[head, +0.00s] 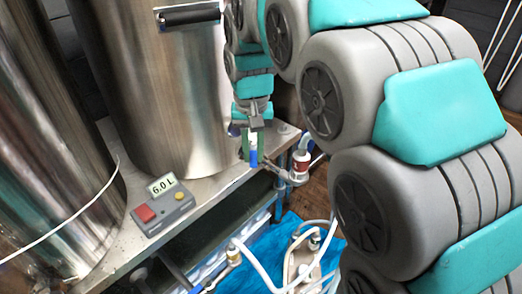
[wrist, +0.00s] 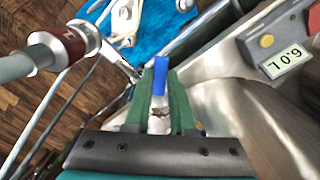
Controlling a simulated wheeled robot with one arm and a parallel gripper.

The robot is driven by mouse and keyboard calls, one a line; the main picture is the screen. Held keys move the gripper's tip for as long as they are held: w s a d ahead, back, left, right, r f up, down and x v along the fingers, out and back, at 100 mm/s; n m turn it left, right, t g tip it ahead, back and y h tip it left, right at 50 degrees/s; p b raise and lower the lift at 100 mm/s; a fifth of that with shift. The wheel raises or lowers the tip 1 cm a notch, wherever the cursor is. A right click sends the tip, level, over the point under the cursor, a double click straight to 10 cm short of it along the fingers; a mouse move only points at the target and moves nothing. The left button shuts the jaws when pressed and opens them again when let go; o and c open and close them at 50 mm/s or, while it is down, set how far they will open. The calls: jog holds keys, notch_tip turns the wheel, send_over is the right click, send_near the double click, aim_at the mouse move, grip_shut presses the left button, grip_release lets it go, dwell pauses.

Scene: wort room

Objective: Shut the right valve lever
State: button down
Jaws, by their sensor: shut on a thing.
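My gripper (head: 250,148) reaches down beside the tall steel kettle on the right. Its green fingers are closed on the blue grip of the right valve lever (head: 253,159). In the wrist view the blue grip (wrist: 160,75) sits between the fingertips (wrist: 161,88). Beside it in the head view, a metal fitting (head: 285,172) leads to a hose joint with a red band (head: 301,166). That red-banded joint also shows in the wrist view (wrist: 72,40). The fingers hide part of the lever, and its angle to the valve is hard to tell.
Two steel kettles (head: 160,90) stand on a metal bench (head: 110,243). A grey meter (head: 163,207) reading 6.0 L, with a red button, lies at its front. Below are a blue cloth (head: 262,262), white hoses and another fitting (head: 233,254). My arm covers the right side.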

jog(key=shift+w+a+r+m+p, duration=0.1)
jog(key=shift+w+a+m+p, duration=0.1)
jog(key=shift+a+m, duration=0.7)
jog(key=shift+w+a+m+p, duration=0.15)
jog(key=shift+a+m, duration=0.2)
jog(key=shift+m, duration=0.95)
jog(key=c, duration=0.8)
grip_release()
jog(key=shift+o, duration=0.2)
